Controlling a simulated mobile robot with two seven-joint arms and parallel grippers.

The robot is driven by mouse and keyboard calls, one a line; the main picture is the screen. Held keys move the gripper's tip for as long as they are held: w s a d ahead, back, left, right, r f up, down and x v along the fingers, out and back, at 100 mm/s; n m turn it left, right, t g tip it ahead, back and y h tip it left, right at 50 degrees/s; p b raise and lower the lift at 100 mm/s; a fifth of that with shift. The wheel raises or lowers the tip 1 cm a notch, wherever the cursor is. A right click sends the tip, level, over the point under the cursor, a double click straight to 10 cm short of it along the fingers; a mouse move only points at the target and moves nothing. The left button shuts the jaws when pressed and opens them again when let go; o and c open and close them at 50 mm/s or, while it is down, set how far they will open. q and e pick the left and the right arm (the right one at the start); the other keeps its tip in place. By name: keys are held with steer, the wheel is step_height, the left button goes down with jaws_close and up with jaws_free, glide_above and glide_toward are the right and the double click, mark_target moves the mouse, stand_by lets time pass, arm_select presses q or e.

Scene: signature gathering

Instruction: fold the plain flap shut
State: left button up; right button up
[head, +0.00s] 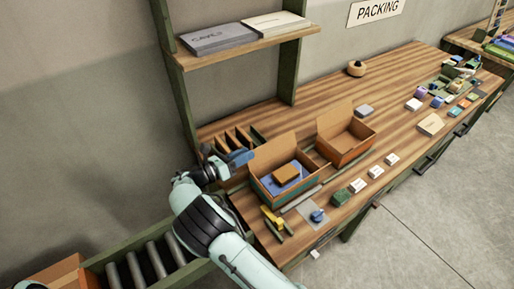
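An open cardboard box (262,188) stands on the wooden bench, with a blue item (270,185) and a brown block (286,173) inside. A plain brown flap (272,149) stands raised along its back edge. A second open cardboard box (325,140) stands behind it to the right, also with a raised flap. My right gripper (240,157) is just left of the nearer box, close to the raised flap; I cannot tell whether they touch. Its fingers are too small to show whether they are open or shut. My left gripper is not in view.
Yellow and green tools (274,222) and a grey pad (313,215) lie in front of the nearer box. Small white and green blocks line the bench's front edge. A shelf (240,48) with two flat stacks hangs above. The bench (400,75) is mostly clear behind the second box.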

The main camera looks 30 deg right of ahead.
mark_target(272, 150)
steer(key=shift+w+d, duration=0.15)
steer(key=shift+d, duration=1.25)
steer(key=shift+w+d, duration=0.15)
steer(key=shift+d, duration=1.2)
jaws_close()
